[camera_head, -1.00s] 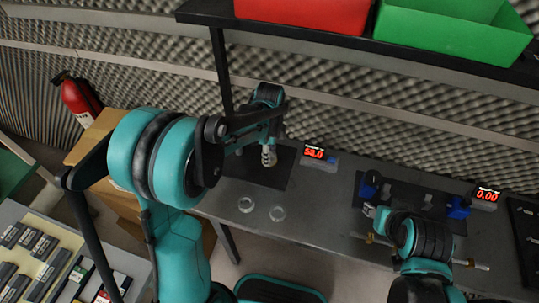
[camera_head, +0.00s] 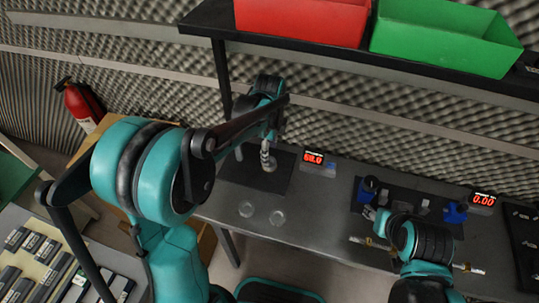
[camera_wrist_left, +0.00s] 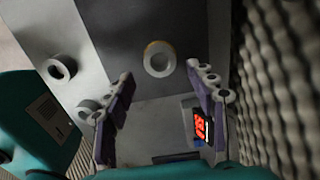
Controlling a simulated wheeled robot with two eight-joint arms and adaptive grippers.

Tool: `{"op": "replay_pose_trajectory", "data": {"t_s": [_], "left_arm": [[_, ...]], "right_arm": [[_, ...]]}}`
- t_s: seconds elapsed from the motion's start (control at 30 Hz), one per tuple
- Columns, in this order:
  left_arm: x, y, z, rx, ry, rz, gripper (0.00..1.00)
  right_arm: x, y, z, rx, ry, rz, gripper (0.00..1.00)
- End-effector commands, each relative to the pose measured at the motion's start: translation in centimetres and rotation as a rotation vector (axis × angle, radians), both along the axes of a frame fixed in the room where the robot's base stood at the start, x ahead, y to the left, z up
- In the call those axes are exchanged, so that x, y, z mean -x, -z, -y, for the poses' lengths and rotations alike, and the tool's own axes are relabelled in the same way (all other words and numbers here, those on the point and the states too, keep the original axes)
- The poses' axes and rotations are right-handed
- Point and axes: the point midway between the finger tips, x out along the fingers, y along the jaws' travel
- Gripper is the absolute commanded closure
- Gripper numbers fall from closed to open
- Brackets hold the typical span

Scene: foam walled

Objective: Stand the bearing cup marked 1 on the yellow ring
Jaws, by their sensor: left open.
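My left gripper (camera_head: 267,161) is over the dark mat (camera_head: 245,176) at the table's left end. In the left wrist view the same gripper (camera_wrist_left: 162,100) is open, its two purple-grey fingers apart with nothing between the tips. A pale round cup (camera_wrist_left: 150,69) with a yellowish rim stands ahead of the fingertips, apart from them. I cannot read a number on it, nor tell the yellow ring apart from its rim. Two more pale cups, one farther (camera_wrist_left: 58,76) and one nearer (camera_wrist_left: 87,113), stand to its left. My right gripper (camera_head: 380,222) is by the right-hand rack; its fingers are unclear.
A red-digit display (camera_head: 314,157) stands right of the mat, and another (camera_head: 484,199) farther right. Blue supports (camera_head: 455,212) and a thin rod (camera_head: 468,267) lie near my right arm. A shelf with a red bin (camera_head: 300,20) and a green bin (camera_head: 445,40) overhangs the table's back.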

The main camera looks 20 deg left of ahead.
Motion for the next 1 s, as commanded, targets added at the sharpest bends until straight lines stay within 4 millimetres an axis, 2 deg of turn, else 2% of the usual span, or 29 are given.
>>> {"op": "replay_pose_trajectory", "data": {"t_s": [0.03, 0.2, 0.4, 0.53, 0.67, 0.8, 1.0], "left_arm": [[0.1, -1.6, 0.0, 0.000, 0.000, 0.000, 0.44], [0.0, -4.8, 0.0, 0.000, 0.000, 0.000, 0.44], [0.1, -6.7, 0.0, 0.000, -0.005, 0.002, 0.44], [1.3, -7.8, -0.3, 0.003, -0.095, 0.037, 0.44], [4.0, -9.4, -0.8, 0.026, -0.321, 0.122, 0.44], [8.0, -10.8, -1.5, 0.095, -0.658, 0.246, 0.44], [13.3, -10.7, -2.3, 0.271, -1.140, 0.396, 0.44]], "right_arm": [[0.0, -0.8, 0.0, 0.000, 0.000, 0.000, 0.60], [0.0, -1.7, 0.0, 0.000, 0.000, 0.000, 0.60], [0.0, -2.2, 0.0, 0.000, 0.000, 0.000, 0.60], [0.0, -2.2, 0.0, 0.000, 0.000, 0.000, 0.60], [0.0, -2.2, 0.0, 0.000, 0.000, 0.000, 0.60], [0.0, -2.2, 0.0, 0.000, 0.000, 0.000, 0.60], [0.0, -2.2, 0.0, 0.000, 0.000, 0.000, 0.60]]}}
